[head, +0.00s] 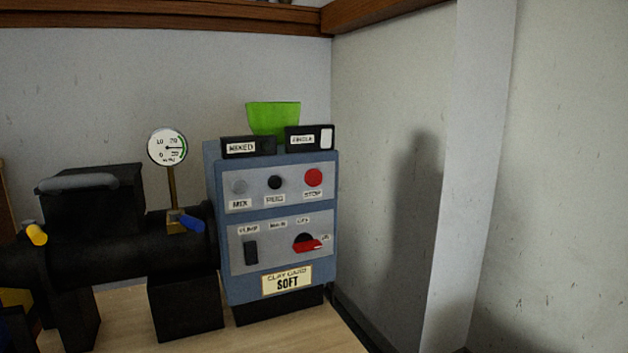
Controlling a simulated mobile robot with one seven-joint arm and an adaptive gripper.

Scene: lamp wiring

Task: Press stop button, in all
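The stop button (313,177) is a round red button at the upper right of the blue control box (331,230) in the head view. A label reading STOP (313,195) sits just below it. To its left on the same grey panel are a black button (275,182) and a grey button (239,186) labelled MIX. Nothing covers the red button. My gripper is not in view.
The lower panel has a black switch (250,252) and a red-handled knob (308,246). A black machine (130,245) with a gauge (167,147) stands left. A green hopper (273,118) rises behind the box. Walls close in behind and right.

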